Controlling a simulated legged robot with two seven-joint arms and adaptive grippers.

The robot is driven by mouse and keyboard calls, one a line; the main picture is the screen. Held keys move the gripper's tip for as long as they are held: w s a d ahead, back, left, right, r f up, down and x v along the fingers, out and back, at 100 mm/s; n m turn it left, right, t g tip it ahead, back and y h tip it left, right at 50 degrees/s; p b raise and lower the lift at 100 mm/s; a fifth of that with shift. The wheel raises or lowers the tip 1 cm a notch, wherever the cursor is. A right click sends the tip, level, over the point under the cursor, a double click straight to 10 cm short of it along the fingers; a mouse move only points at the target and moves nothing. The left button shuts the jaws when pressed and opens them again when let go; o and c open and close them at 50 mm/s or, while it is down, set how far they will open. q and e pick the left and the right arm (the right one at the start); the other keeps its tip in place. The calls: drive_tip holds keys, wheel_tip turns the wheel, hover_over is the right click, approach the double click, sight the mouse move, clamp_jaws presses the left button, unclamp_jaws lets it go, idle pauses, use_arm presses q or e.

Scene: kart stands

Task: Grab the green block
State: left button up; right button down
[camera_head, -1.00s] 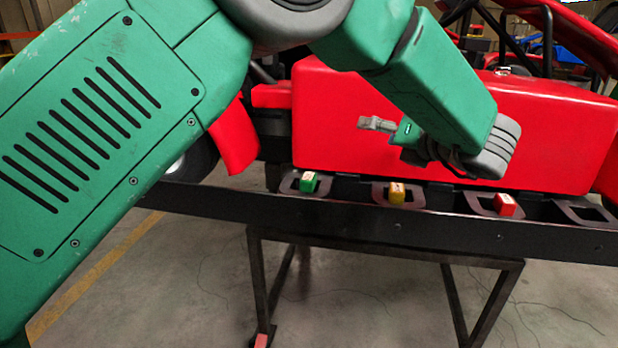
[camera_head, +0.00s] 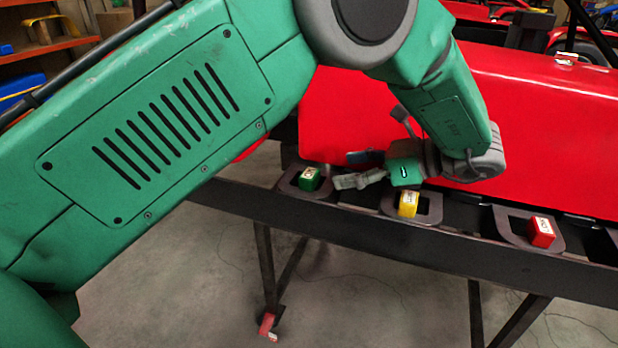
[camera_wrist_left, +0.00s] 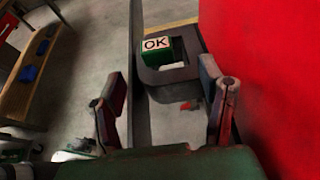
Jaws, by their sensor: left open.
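The green block (camera_head: 309,178) sits at the left holder on the dark rail, with a white top. In the left wrist view the green block (camera_wrist_left: 157,48) shows "OK" on its white face, ahead of the fingers and a little left of the middle of the gap. My left gripper (camera_head: 345,168) comes in from the right of the block, pointing left at it, apart from it and empty. In the left wrist view its two fingers (camera_wrist_left: 165,100) stand wide apart. My right gripper is in no view.
A yellow block (camera_head: 408,204) and a red block (camera_head: 542,232) sit in holders farther right along the rail (camera_head: 350,226). A large red kart body (camera_head: 540,120) stands right behind the rail. Grey floor (camera_head: 190,290) lies open in front.

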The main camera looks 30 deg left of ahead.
sight(317, 174)
use_arm(q)
drive_tip(key=shift+x, duration=1)
drive_tip(key=x, duration=0.6)
drive_tip(key=shift+s+a+b, duration=0.2)
drive_tip(key=shift+b, duration=0.15)
drive_tip(key=shift+d, duration=0.2)
drive_tip(key=shift+d+r, duration=0.1)
drive_tip(key=shift+d, duration=0.05)
drive_tip(key=c, duration=1)
